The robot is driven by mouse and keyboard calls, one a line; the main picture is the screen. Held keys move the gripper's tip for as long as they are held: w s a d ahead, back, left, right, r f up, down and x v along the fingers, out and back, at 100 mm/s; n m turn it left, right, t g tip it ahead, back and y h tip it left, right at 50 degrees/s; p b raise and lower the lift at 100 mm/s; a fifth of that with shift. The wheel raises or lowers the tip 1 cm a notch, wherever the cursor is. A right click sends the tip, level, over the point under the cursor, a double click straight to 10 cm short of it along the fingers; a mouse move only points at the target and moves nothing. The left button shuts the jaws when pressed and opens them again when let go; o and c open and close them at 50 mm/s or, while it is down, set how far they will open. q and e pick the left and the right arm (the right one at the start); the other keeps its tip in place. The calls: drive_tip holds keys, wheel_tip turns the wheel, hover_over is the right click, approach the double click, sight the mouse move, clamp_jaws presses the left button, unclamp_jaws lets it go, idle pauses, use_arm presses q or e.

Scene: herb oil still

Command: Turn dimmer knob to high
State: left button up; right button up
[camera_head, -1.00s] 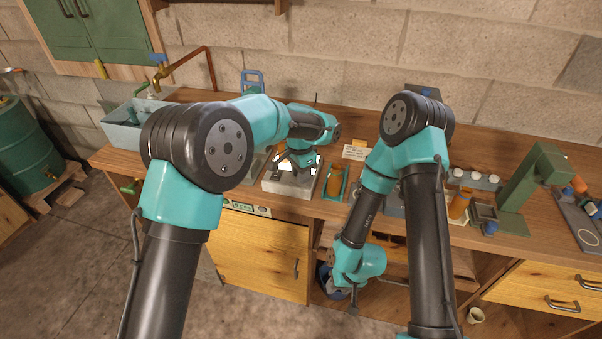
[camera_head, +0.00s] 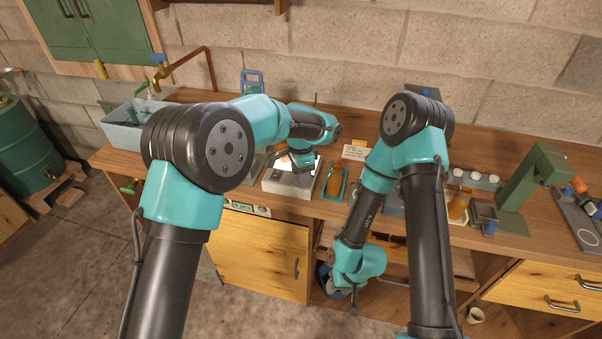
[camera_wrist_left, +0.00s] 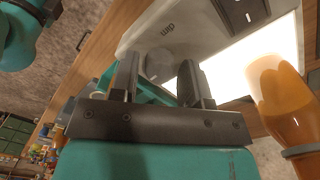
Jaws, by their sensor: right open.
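The light box (camera_head: 283,186) is a pale block with a bright lit top panel, standing on the bench. Contact with the knob cannot be made out. The knob's pointer is not readable. My right gripper (camera_head: 353,305) hangs low in front of the bench, empty as far as visible.
An amber bottle (camera_head: 333,181) stands in a green tray right of the box; the bottle (camera_wrist_left: 278,100) is close to my left gripper. A sink (camera_head: 125,128) is at the left. A green stand (camera_head: 525,185) and several small jars are at the right.

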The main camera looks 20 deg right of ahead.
use_arm(q)
drive_tip(key=shift+o, duration=0.9)
drive_tip(key=shift+r, duration=0.1)
wheel_tip(320, 180, up, 17)
drive_tip(key=shift+w, duration=0.4)
drive_tip(key=shift+a+r, duration=0.1)
drive_tip(key=s+a+f+n+h, duration=0.2)
drive_tip(key=a+f+n, duration=0.2)
drive_tip(key=a+f, duration=0.9)
drive_tip(key=s+a+f+n+h, duration=0.2)
drive_tip(key=a+f+n, duration=0.1)
drive_tip(key=a+f, duration=1)
drive_tip(key=s+a+f+n, duration=0.5)
drive_tip(key=s+a+f, duration=0.2)
drive_tip(key=s+f, duration=0.2)
drive_tip(key=s+a+f+n+t, duration=0.1)
drive_tip(key=s+a+f+n, duration=0.5)
drive_tip(key=s+f, duration=0.3)
drive_tip(key=s, duration=0.4)
drive_tip(key=shift+s+a+n, duration=0.2)
drive_tip(key=shift+a+n, duration=0.1)
drive_tip(key=shift+a, duration=0.1)
